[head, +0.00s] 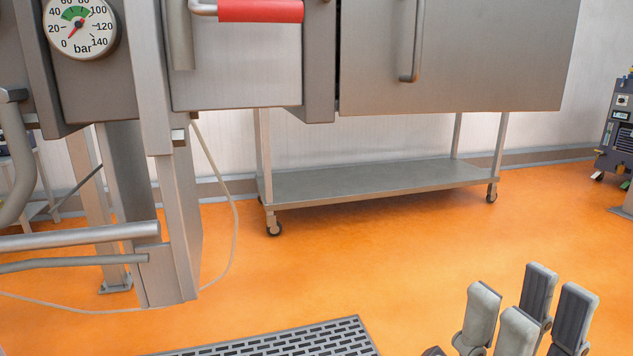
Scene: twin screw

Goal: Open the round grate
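No round grate can be made out in the head view. My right gripper (529,298) is at the bottom right, with its grey fingers pointing up. The fingers stand apart with a gap between them and nothing visible in it, so it looks open. It appears over the orange floor, apart from the machine. My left gripper is out of view.
A steel machine with a pressure gauge (80,26) and a red handle (260,10) fills the upper left. A wheeled steel stand (385,180) is behind. A flat slotted floor grating (290,342) lies at the bottom. Orange floor (400,250) is clear in the middle.

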